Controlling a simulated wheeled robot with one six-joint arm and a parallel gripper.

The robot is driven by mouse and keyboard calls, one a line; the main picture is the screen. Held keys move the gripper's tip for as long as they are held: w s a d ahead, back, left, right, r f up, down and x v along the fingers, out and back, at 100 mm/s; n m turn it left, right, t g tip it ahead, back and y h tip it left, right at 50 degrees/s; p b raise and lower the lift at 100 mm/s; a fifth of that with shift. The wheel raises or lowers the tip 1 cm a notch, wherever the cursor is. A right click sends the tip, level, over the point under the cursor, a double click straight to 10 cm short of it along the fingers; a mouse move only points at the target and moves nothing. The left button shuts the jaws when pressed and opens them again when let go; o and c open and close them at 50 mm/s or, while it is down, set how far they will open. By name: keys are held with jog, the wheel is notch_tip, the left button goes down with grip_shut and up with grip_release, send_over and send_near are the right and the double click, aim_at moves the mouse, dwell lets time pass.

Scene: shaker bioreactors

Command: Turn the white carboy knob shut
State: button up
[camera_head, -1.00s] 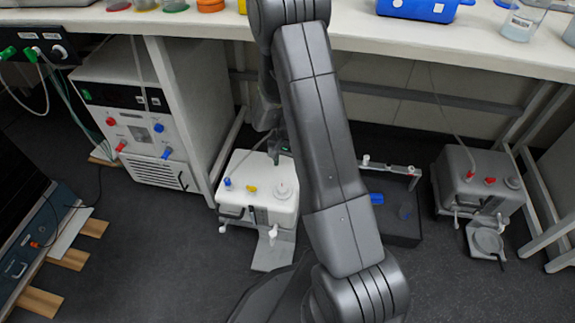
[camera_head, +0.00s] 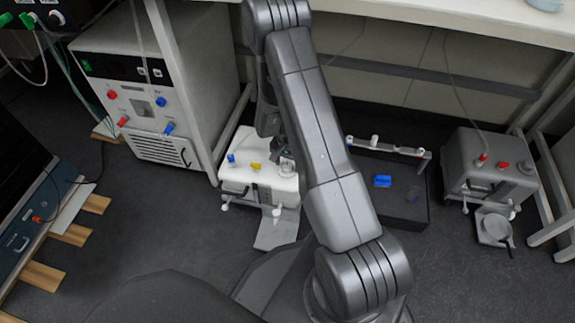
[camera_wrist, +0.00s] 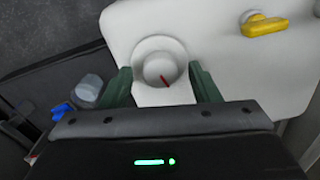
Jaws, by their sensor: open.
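The white carboy (camera_head: 245,180) stands on the floor below the bench, left of my arm in the head view. Its round white knob (camera_wrist: 160,62) has a short red mark pointing down and slightly right in the wrist view. The knob shows only partly in the head view (camera_head: 287,168), under my gripper. My gripper (camera_wrist: 159,72) is open, with one green finger on each side of the knob. I cannot tell whether the fingers touch it. A yellow valve (camera_wrist: 265,25) sits on the same white top, at upper right in the wrist view.
A blue valve (camera_head: 231,159) is also on the carboy. A dark tray (camera_head: 405,212) with a blue piece (camera_head: 382,181) lies to the right, and a grey carboy (camera_head: 485,165) beyond it. A white cabinet (camera_head: 155,85) stands at left. Open floor lies in front.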

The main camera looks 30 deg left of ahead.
aim_at(288, 166)
jog(key=shift+f, duration=0.15)
jog(key=shift+c, duration=0.3)
jog(key=c, duration=0.9)
jog(key=shift+m, duration=1.7)
jog(key=shift+c, duration=0.2)
jog(key=o, duration=1)
notch_tip(288, 166, up, 14)
jog(key=p, duration=0.4)
jog(key=shift+d, duration=0.2)
